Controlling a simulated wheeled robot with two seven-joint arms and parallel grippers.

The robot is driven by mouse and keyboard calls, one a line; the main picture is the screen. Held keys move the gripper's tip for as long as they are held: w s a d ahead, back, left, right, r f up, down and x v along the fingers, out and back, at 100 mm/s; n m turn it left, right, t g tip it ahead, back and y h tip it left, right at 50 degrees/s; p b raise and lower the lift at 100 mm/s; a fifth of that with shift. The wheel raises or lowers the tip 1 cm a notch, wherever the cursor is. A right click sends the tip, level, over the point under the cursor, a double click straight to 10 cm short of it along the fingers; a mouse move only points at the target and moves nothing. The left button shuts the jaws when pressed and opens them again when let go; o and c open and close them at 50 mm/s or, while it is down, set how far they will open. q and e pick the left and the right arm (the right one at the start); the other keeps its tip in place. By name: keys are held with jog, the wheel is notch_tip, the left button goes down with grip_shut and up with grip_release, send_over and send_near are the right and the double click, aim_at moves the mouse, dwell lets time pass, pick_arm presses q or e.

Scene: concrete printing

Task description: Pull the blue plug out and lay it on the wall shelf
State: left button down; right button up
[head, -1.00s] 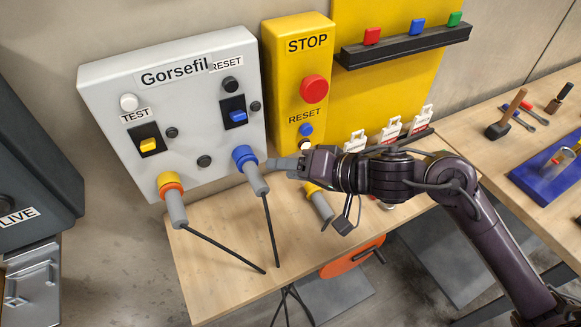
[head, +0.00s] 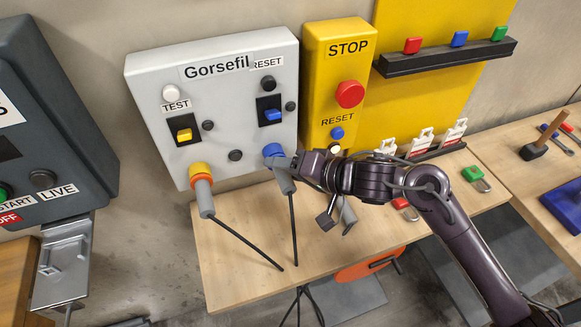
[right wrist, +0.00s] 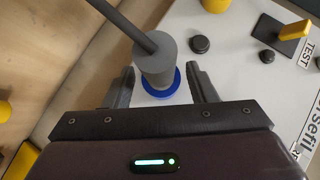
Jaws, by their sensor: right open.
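The blue plug (head: 281,170) is in its socket on the lower right of the white Gorsefil panel (head: 221,143), with its grey body tilted down and a black cable hanging from it. My right gripper (head: 289,172) is at the plug in the head view. In the right wrist view, the plug's grey body and blue collar (right wrist: 176,82) sit between the two open fingers, with gaps on both sides. The wall shelf (head: 446,58) is a dark ledge on the yellow board and carries red, blue and green blocks. My left gripper is not in view.
A yellow and orange plug (head: 201,182) with its own cable sits left of the blue one. The yellow STOP box (head: 337,70) stands to the right. White tags and padlocks (head: 475,178) are around the wooden bench (head: 235,252). The shelf has bare stretches between blocks.

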aim_at(289, 191)
jog(key=shift+c, duration=0.2)
jog(key=c, duration=0.8)
jog(key=shift+s, duration=0.1)
jog(key=shift+s, duration=0.1)
jog(key=shift+s+p, duration=0.2)
jog(key=shift+p, duration=0.2)
jog(key=shift+s+d+p, duration=0.35)
jog(key=shift+s+d, duration=0.1)
jog(key=shift+s, duration=0.35)
jog(key=shift+s+d+p, duration=0.25)
jog(key=shift+s+p, duration=0.2)
jog(key=shift+s, duration=0.4)
jog(key=shift+s+d+p, duration=0.25)
jog(key=shift+s+p, duration=0.2)
jog(key=shift+s, duration=0.4)
